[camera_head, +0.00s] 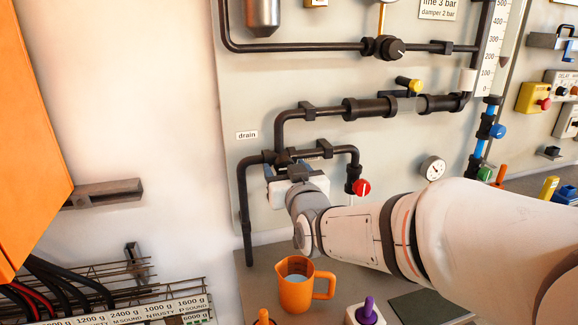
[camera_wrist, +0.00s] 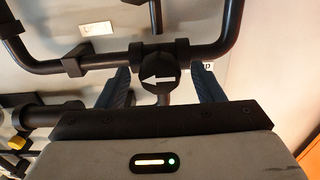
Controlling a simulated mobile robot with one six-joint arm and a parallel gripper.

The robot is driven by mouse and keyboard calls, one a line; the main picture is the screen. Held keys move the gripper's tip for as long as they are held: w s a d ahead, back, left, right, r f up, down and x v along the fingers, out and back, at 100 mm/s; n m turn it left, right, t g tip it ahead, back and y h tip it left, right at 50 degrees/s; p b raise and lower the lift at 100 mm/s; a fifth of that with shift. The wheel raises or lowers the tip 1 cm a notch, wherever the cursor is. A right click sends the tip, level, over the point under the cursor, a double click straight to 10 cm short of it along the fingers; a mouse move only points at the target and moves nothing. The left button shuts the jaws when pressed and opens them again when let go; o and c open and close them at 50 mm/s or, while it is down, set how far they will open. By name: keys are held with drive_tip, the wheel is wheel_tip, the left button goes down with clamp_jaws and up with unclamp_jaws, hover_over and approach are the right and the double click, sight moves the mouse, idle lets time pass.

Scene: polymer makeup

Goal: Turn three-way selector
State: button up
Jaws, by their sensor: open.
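The three-way selector shows in the wrist view as a dark round knob (camera_wrist: 159,70) with a broad grip bar, on the junction of the black pipes. My gripper (camera_wrist: 160,76) is open, with one blue-grey finger on each side of the knob. Gaps show between the fingers and the knob, and I cannot tell any contact. In the head view my gripper (camera_head: 284,176) is up against the pipe junction on the panel, and my wrist largely hides the knob.
A "drain" label (camera_head: 247,135) is left of the junction. A red knob (camera_head: 361,187) is close to the right of my gripper. An orange jug (camera_head: 296,284) and a purple-handled item (camera_head: 368,311) stand below my arm. A gauge (camera_head: 433,168) is on the panel.

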drive_tip(key=shift+c, duration=0.4)
drive_tip(key=c, duration=0.9)
drive_tip(key=shift+f+b, duration=0.15)
drive_tip(key=shift+b, duration=0.55)
drive_tip(key=m+b, duration=0.2)
drive_tip(key=b, duration=0.1)
drive_tip(key=shift+f, duration=0.2)
drive_tip(key=m+b, duration=0.4)
drive_tip(key=b, duration=0.3)
drive_tip(key=shift+m+b, duration=0.4)
drive_tip(key=m+b, duration=0.3)
drive_tip(key=b, duration=0.1)
drive_tip(key=shift+m, duration=0.3)
drive_tip(key=shift+r+m+b, duration=0.15)
drive_tip(key=shift+m+b, duration=0.65)
drive_tip(key=shift+m, duration=0.15)
drive_tip(key=shift+r+m+b, duration=0.15)
drive_tip(key=shift+m+b, duration=0.65)
drive_tip(key=shift+m, duration=0.15)
